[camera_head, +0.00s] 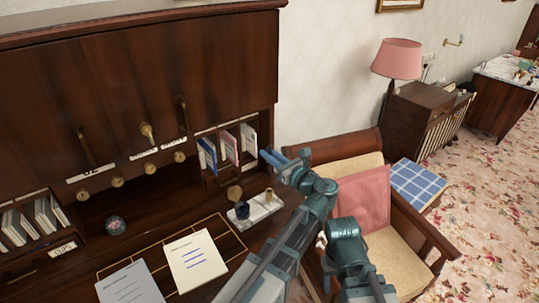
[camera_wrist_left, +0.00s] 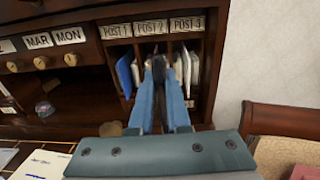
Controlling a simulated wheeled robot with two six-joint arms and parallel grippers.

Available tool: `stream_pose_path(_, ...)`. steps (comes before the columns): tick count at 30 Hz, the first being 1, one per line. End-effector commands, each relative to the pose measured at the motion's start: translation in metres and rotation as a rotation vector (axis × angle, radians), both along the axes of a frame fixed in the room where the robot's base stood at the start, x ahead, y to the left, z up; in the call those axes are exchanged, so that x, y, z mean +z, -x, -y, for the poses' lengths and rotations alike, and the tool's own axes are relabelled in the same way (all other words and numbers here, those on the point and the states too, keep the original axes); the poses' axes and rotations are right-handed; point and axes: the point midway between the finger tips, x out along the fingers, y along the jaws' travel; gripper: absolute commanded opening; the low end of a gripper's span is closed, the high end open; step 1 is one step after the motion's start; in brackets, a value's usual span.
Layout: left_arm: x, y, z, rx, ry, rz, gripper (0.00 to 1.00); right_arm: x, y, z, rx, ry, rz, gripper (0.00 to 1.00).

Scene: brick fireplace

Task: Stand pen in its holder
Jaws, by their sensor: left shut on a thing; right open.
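My left gripper (camera_head: 268,157) is in front of the right-hand letter slots of the desk, above the desktop. Its blue fingers (camera_wrist_left: 160,72) are shut on a small dark thing, likely the pen (camera_wrist_left: 159,68); little of it shows between the fingertips. A pale stand with a dark blue pot (camera_head: 242,210), likely the pen holder, sits on the desktop below and left of the gripper. The stand is apart from the gripper. In the left wrist view my gripper hides it. My right arm shows low in the head view, but its fingers do not show.
The slots hold blue, red and white papers (camera_head: 228,147) close behind my left gripper. Sheets (camera_head: 198,259) lie on the desktop, with a round paperweight (camera_head: 115,225) further back. An armchair with a pink cushion (camera_head: 362,200) stands right of the desk.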

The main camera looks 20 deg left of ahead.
Motion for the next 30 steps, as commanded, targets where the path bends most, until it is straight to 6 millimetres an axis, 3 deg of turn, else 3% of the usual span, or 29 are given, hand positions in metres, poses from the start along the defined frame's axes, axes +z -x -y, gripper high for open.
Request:
stream_pose_path(15,-0.047,0.000,0.000,0.000,0.000,0.000,0.00,-0.048,0.000,0.000,-0.002,0.000,0.000,0.50)
stream_pose_path(30,-0.052,0.000,0.000,0.000,0.000,0.000,0.00,-0.052,0.000,0.000,-0.002,0.000,0.000,0.50)
